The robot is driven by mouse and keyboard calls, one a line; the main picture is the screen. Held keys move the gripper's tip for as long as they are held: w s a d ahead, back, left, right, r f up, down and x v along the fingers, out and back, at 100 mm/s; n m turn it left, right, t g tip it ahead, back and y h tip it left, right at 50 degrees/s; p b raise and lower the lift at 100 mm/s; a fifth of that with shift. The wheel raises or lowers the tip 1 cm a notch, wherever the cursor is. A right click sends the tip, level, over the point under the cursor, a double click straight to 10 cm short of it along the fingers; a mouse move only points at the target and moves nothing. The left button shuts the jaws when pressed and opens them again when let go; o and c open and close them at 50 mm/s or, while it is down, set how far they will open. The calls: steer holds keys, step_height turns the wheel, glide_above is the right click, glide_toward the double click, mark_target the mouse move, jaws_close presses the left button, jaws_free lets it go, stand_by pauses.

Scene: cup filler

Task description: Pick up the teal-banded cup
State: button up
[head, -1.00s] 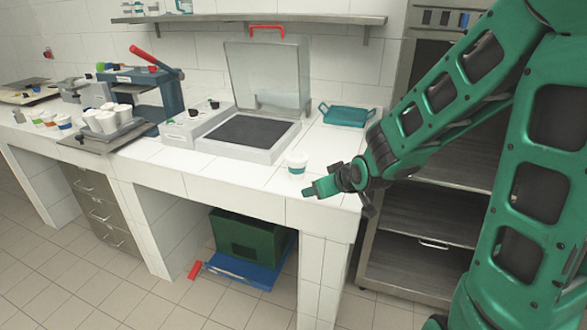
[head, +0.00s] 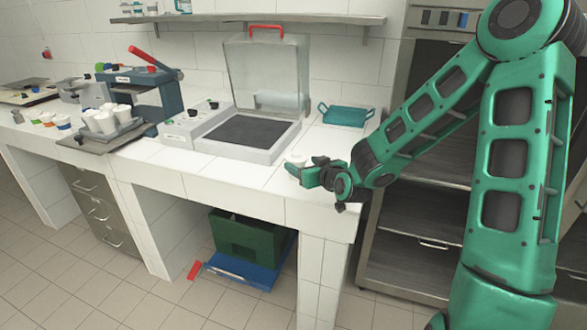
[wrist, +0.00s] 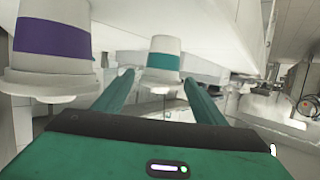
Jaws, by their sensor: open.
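The teal-banded cup (wrist: 164,58) is white with a teal band and a wide lid or rim. In the wrist view, which looks upside down, it shows between and beyond the two fingertips. My gripper (wrist: 158,78) is open, with one finger on each side of the cup's image; I cannot tell whether either touches it. In the head view, my gripper (head: 303,169) is low at the counter's front right, and only the cup's white top (head: 297,159) shows behind it. A purple-banded cup (wrist: 52,40) appears at the left of the wrist view, outside the fingers.
The white tiled counter (head: 245,180) carries a grey machine with a raised clear lid (head: 267,75) behind the cup. A teal tray (head: 346,114) lies at the back right. Several white cups (head: 107,118) stand in a holder further left. A metal rack (head: 410,205) stands right of the counter.

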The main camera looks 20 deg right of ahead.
steer(key=shift+x, duration=2.75)
steer(key=shift+s+a+f, duration=0.1)
steer(key=shift+f, duration=0.1)
steer(key=c, duration=0.9)
